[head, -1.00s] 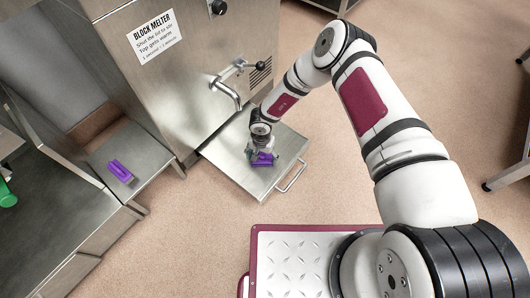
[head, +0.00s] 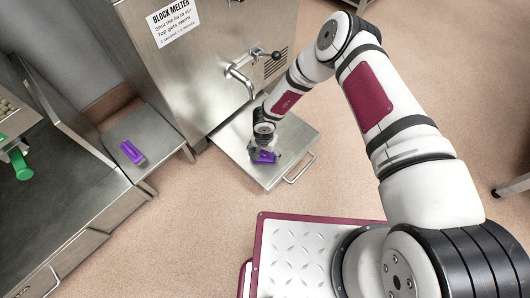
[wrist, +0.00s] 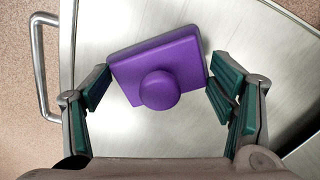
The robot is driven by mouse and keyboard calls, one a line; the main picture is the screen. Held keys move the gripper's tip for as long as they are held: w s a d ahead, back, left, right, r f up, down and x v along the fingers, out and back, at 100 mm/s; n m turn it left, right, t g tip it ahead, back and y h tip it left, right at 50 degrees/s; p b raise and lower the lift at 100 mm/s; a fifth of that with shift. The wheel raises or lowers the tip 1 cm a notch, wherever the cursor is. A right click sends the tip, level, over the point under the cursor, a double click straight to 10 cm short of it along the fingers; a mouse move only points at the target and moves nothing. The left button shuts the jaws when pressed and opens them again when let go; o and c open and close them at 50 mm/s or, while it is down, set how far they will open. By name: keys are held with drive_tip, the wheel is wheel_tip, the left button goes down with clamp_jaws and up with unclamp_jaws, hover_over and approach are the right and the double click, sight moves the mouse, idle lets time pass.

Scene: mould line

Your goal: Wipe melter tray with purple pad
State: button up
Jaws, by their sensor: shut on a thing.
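The melter tray (head: 232,150) is a flat bare metal tray at the foot of the block melter, under its spout. A handle (head: 299,168) is on its front edge; it also shows at the left in the wrist view (wrist: 38,70). My gripper (head: 264,153) is low over the tray, shut on a purple pad (head: 265,158). In the wrist view the pad (wrist: 155,68), with a round knob on top, is between the two green-lined fingers (wrist: 158,84). Its underside is hidden, so contact with the tray cannot be made out.
The block melter (head: 205,60) stands behind the tray, its spout (head: 240,80) overhanging the back. A second purple pad (head: 132,152) lies on a low metal shelf (head: 155,130) at left. A counter with a green item (head: 20,163) is further left. The floor before the tray is clear.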

drive_tip(key=shift+s, duration=0.35)
drive_tip(key=r, duration=0.1)
drive_tip(key=r+p, duration=0.2)
drive_tip(key=shift+w, duration=0.25)
drive_tip(key=shift+r+p, duration=1.25)
drive_tip(key=shift+r, duration=0.2)
drive_tip(key=shift+w+r, duration=0.1)
drive_tip(key=shift+r+p, duration=1.05)
drive_tip(key=shift+r, duration=0.4)
